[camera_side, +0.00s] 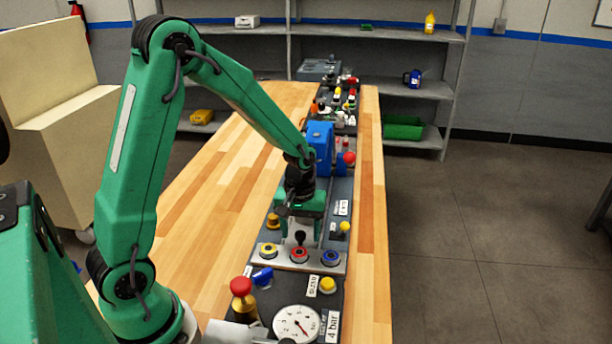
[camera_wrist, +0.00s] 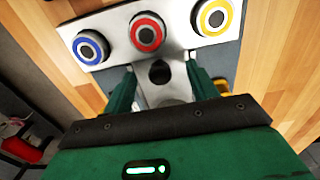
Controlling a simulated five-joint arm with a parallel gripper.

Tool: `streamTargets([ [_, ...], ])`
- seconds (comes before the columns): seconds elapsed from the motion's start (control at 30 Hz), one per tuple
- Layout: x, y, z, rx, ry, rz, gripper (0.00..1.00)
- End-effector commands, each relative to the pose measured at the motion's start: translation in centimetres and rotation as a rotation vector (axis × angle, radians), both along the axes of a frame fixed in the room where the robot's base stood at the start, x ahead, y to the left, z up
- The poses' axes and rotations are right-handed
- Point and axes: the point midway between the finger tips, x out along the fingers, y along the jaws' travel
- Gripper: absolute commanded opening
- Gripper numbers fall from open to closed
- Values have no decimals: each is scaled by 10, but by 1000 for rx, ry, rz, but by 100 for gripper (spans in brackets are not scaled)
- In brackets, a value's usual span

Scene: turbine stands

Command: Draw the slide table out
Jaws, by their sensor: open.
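The slide table looks like the pale metal plate (camera_side: 277,257) with a yellow, a red and a blue ring in a row. The plate also shows at the top of the wrist view (camera_wrist: 115,38). A black ball knob (camera_side: 300,237) stands beside the red ring, on the arm's side of it. In the wrist view the knob (camera_wrist: 160,72) lies between the two green fingers. My gripper (camera_side: 300,222) points down at it; in the wrist view my gripper (camera_wrist: 160,75) is open, one finger on each side. I cannot tell whether either finger touches the knob.
A pressure gauge (camera_side: 297,323), a red-capped post (camera_side: 241,286) and a yellow button (camera_side: 328,284) are in front of the plate. A blue housing (camera_side: 320,137) and a red knob (camera_side: 349,158) stand behind my gripper. The wooden bench (camera_side: 195,230) is clear on the left.

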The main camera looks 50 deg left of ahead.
Motion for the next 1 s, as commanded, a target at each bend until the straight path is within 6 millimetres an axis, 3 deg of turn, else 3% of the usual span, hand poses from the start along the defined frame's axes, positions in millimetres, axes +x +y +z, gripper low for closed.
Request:
streamTargets([
  [1.0, 0, 0, 57, 0, 0, 0, 58],
])
